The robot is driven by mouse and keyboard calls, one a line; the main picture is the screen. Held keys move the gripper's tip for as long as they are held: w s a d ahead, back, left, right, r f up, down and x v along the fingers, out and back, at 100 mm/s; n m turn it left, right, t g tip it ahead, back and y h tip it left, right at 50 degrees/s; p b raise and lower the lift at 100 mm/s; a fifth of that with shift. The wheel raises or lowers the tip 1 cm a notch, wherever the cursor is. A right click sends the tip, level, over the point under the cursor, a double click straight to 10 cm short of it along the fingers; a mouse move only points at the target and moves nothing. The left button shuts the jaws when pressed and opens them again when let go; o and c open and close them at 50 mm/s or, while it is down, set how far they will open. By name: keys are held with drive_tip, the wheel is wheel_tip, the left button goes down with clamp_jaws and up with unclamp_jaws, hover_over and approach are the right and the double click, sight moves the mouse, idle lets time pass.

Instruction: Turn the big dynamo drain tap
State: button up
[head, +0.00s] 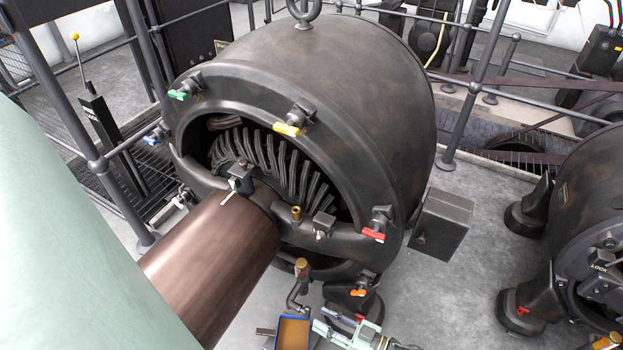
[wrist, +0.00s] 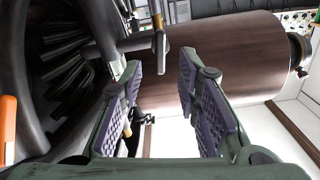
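The big dynamo (head: 345,90) is a dark, round machine in the middle of the head view. Low on its front, a bent dark pipe fitting with a brass top (head: 301,268) looks like the drain tap. A grey fitting with a brass-coloured end (wrist: 158,30) shows at the top of the wrist view and may be the same tap; I cannot tell for sure. My gripper (head: 337,319) is low in the head view, right of the tray and below the fitting. In the wrist view its purple-padded fingers (wrist: 162,75) are apart, with nothing held between them.
A blue-rimmed tray (head: 278,335) lies below the fitting. The brown belt drum (head: 215,255) is close by. Orange (head: 358,292), red (head: 373,235), yellow (head: 287,129) and green (head: 178,95) handles ring the dynamo.

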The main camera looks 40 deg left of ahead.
sight(310, 313)
drive_tip(key=shift+p+x, duration=0.3)
drive_tip(key=shift+x, duration=1.95)
clamp_jaws()
